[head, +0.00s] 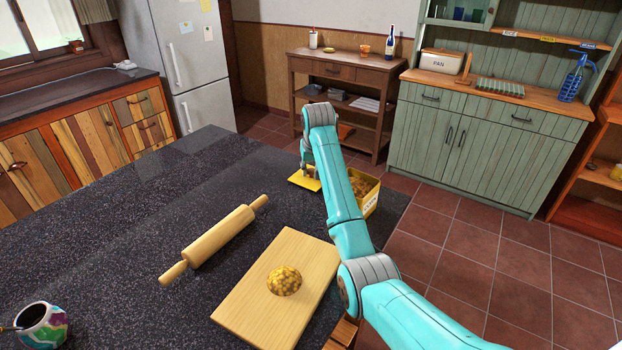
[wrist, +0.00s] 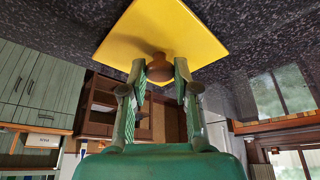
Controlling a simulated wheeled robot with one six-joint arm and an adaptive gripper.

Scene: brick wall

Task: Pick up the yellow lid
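The yellow lid (head: 301,183) is a flat square plate by the far edge of the dark counter, left of the yellow box (head: 371,203) with brown contents. In the wrist view the lid (wrist: 165,32) fills the top middle, with its round brown knob (wrist: 159,68) towards me. In the head view my gripper (head: 308,171) is over the lid, and my arm hides part of the box. I cannot tell whether the lid rests on the counter or is slightly raised.
A rolling pin (head: 222,238) and a wooden board (head: 247,310) bearing a round yellow-brown heap (head: 284,281) lie on the counter (head: 130,240). A painted cup (head: 42,326) stands at the front left. The counter's left part is clear.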

